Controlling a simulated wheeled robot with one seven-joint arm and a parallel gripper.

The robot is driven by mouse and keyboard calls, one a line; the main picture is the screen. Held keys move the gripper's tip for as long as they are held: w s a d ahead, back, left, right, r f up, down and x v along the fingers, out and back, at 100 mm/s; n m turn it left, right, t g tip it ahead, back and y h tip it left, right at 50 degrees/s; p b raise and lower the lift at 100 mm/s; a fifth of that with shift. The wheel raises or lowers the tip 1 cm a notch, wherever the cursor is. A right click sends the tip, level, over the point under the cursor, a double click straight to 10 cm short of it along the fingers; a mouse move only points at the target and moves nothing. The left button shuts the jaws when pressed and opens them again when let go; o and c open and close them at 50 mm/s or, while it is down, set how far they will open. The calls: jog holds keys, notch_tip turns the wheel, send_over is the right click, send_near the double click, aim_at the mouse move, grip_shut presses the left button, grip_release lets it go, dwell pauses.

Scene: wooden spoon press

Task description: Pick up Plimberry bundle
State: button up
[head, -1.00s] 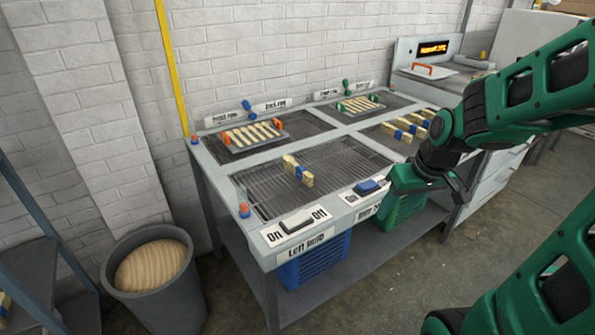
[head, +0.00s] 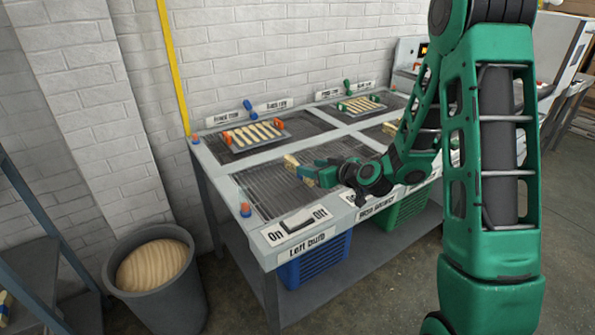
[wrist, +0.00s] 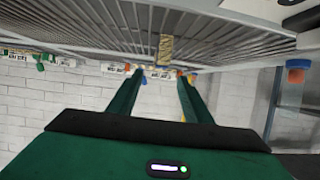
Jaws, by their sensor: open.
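A pale wooden bundle (head: 291,161) lies on the front left grate of the bench in the head view. My gripper (head: 315,172) is at its right side and hides part of it. In the wrist view, which appears upside down, the bundle (wrist: 166,48) rests on the grate beyond the fingertips, roughly in line with the gap between them. My green fingers (wrist: 160,78) are apart with nothing between them. I cannot read a name on the bundle.
Trays of spoons (head: 254,134) and (head: 361,105) stand on the back grates. A rocker switch (head: 297,220) and an orange-topped post (head: 245,209) are at the front edge. More bundles at right are mostly hidden by my arm. A bin (head: 160,275) stands on the floor.

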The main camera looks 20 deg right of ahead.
aim_at(297, 163)
jog(key=x, duration=0.9)
jog(key=shift+w+f, duration=0.1)
jog(key=shift+f, duration=0.1)
jog(key=c, duration=1.1)
